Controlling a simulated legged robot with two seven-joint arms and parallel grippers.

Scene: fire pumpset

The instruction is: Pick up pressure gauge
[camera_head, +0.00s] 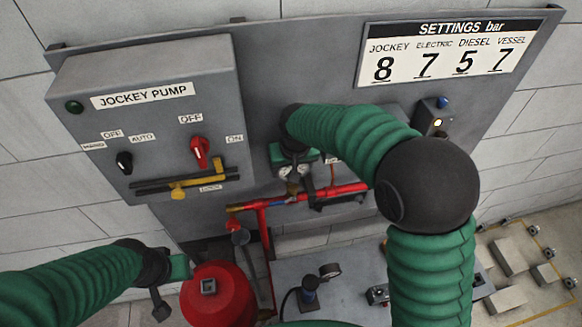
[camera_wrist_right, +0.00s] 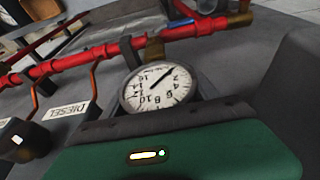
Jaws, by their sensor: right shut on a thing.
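The pressure gauge (camera_wrist_right: 158,87) has a round white dial with black numbers and a needle. In the right wrist view it sits just beyond the green gripper body, beside the red pipe (camera_wrist_right: 125,48) and a brass fitting (camera_wrist_right: 155,48). My right gripper (camera_head: 294,192) is at the red pipe in the head view, pointing down, and is shut on the gauge. Whether the gauge is still joined to the fitting is unclear. My left gripper (camera_head: 162,300) hangs at lower left, beside a red tank (camera_head: 218,297); its finger opening is unclear.
A grey jockey pump box (camera_head: 150,120) with knobs and a yellow-black handle (camera_head: 185,184) is on the left. A settings sign (camera_head: 450,52) is at upper right. A DIESEL label (camera_wrist_right: 68,110) lies near the gauge. Pump parts (camera_head: 312,290) stand below.

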